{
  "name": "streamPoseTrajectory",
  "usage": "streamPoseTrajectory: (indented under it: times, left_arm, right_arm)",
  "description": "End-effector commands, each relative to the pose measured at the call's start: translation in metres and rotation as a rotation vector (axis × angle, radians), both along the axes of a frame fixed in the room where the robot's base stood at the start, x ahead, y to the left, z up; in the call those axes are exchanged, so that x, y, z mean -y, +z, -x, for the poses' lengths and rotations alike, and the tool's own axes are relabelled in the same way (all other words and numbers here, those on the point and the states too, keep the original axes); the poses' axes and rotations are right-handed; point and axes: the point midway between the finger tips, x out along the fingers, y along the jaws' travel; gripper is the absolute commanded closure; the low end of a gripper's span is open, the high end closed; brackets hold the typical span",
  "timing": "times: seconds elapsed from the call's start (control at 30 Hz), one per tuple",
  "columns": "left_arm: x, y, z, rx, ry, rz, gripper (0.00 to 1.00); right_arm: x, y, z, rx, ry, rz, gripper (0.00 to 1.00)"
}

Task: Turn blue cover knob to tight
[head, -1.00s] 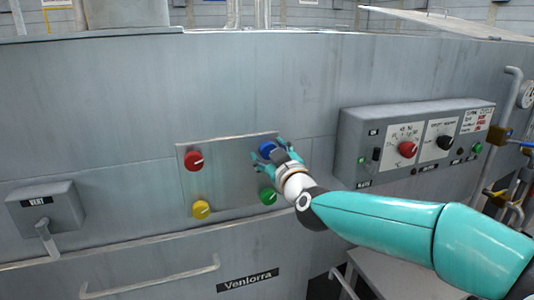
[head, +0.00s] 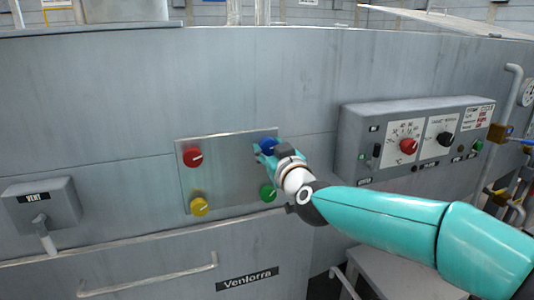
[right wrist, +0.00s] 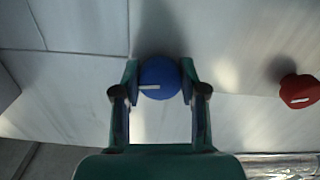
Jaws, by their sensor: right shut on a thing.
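The blue knob (head: 267,145) sits at the upper right of a square metal cover plate (head: 228,170). My right gripper (head: 266,155) is at the blue knob and partly hides it in the head view. In the right wrist view the blue knob (right wrist: 160,78) lies between the two fingertips of my right gripper (right wrist: 160,82), which are shut on its sides. Its white pointer line lies level and points left in that view. My left gripper is in neither view.
The plate also carries a red knob (head: 193,157), a yellow knob (head: 200,206) and a green knob (head: 267,193). A control box (head: 350,145) juts out at the right, near my right arm. A vent box (head: 42,205) is at the left.

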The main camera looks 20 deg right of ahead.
Motion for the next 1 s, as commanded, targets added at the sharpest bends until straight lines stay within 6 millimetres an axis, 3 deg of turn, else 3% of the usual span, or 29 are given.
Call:
streamPoseTrajectory:
  times: [1.0]
  left_arm:
    - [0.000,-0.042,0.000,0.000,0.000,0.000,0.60]
  right_arm:
    - [-0.001,-0.004,0.000,-0.039,-0.001,-0.963,0.93]
